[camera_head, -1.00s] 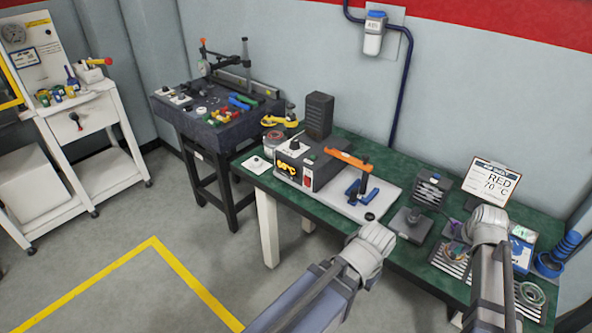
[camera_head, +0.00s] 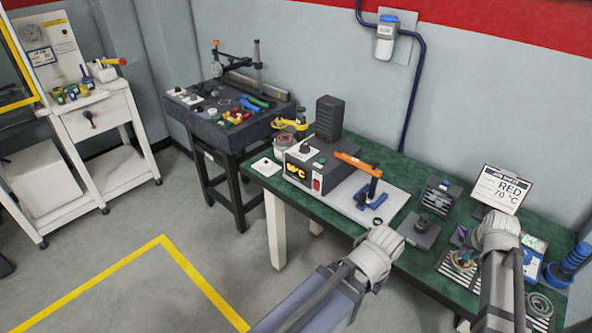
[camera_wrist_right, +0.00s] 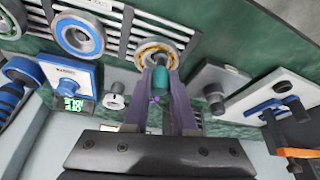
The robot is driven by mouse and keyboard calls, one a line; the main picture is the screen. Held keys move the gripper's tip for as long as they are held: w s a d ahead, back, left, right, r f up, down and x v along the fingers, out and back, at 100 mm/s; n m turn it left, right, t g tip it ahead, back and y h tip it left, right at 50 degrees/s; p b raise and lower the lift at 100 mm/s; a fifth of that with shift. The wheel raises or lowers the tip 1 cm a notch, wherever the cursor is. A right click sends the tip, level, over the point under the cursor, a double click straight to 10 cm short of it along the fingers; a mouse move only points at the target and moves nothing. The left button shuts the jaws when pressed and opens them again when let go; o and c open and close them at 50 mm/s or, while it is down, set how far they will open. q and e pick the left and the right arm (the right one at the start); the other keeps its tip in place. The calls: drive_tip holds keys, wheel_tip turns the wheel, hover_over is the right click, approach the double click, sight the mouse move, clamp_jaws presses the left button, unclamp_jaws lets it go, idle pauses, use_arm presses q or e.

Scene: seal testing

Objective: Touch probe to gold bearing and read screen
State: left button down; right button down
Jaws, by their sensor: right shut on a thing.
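My right gripper (camera_wrist_right: 168,95) is shut on a teal probe (camera_wrist_right: 160,78), seen in the right wrist view. The probe's end is over the near edge of the gold bearing (camera_wrist_right: 157,50); I cannot tell whether they touch. The gold bearing lies on a slatted rack (camera_wrist_right: 118,38). A blue meter (camera_wrist_right: 85,72) with a small lit screen (camera_wrist_right: 73,104) stands beside the rack; its digits are too small to read surely. In the head view, my right wrist hides part of the rack. My left arm shows at the table's front edge, but its jaws are hidden.
Other bearings (camera_wrist_right: 80,36) lie on the rack. A job sheet (camera_head: 500,188) reads RED 70 °C. A heater box (camera_head: 308,166) with a lit display and an orange-handled clamp (camera_head: 362,163) stand to the left on the green table (camera_head: 417,271).

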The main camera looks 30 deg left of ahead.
drive_tip(key=shift+r+p, duration=1.7)
drive_tip(key=shift+r, duration=0.35)
drive_tip(key=shift+f, duration=0.1)
